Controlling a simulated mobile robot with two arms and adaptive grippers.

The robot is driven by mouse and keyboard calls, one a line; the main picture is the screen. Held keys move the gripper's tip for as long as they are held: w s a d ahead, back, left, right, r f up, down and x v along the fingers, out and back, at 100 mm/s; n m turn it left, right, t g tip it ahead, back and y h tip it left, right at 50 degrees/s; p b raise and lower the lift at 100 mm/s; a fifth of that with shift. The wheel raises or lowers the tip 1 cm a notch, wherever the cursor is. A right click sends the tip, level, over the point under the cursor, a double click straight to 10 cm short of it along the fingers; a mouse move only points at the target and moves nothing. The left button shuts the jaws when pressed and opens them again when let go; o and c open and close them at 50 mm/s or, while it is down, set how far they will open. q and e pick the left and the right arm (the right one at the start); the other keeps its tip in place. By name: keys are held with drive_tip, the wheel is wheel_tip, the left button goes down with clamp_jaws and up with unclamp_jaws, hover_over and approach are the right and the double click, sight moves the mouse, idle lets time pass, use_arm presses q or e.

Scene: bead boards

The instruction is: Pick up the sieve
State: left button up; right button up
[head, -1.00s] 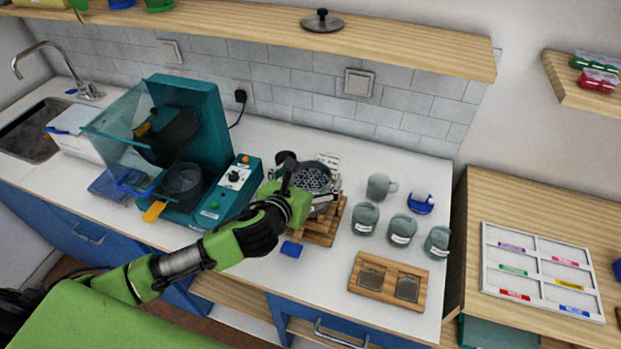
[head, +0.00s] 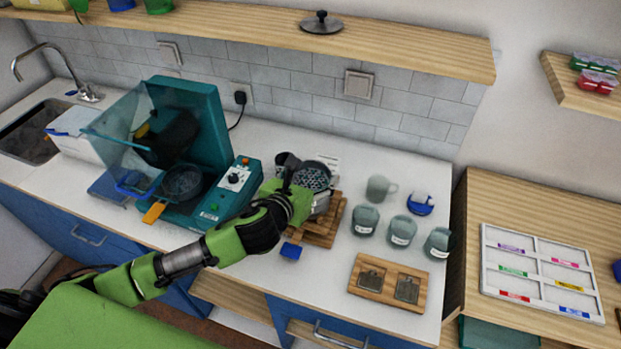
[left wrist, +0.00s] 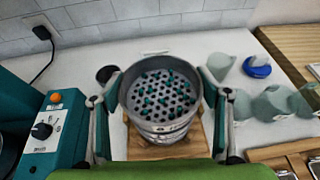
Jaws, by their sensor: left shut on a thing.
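The sieve (head: 311,176) is a round grey metal pan with a perforated bottom, and some dark teal bits show on its holes. In the left wrist view the sieve (left wrist: 161,92) sits between the two fingers of my left gripper (left wrist: 160,100), one finger on each side of its wall. My left gripper (head: 302,198) is shut on the sieve in the head view and hides part of its near side. Below the sieve is a wooden stand (head: 326,228) with more round metal parts, partly hidden. I cannot tell whether the sieve touches them. My right gripper is out of view.
A teal machine (head: 200,110) with a clear shield stands left of the sieve. Grey-green jars (head: 402,230) and a mug (head: 379,188) stand to the right. A small blue block (head: 291,251) lies in front. A wooden tray (head: 357,293) is at front right.

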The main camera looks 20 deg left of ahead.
use_arm(q)
wheel_tip(320, 180, up, 3)
drive_tip(key=shift+f+b, duration=0.2)
drive_tip(key=shift+b, duration=0.3)
drive_tip(key=w+d+r+p+v, duration=0.1)
drive_tip(key=r+p+v, duration=0.15)
drive_tip(key=v, duration=0.55)
drive_tip(key=d+r+p+v, duration=0.1)
drive_tip(key=p+v, duration=0.3)
drive_tip(key=v, duration=0.5)
wheel_tip(320, 180, down, 9)
drive_tip(key=s+a+n+g+y+b, duration=0.1)
drive_tip(key=s+a+n+y+b, duration=0.1)
drive_tip(key=n+y+b, duration=0.5)
drive_tip(key=s+y+b, duration=0.1)
drive_tip(key=b, duration=0.5)
drive_tip(key=shift+g+b, duration=0.3)
drive_tip(key=shift+b, duration=0.1)
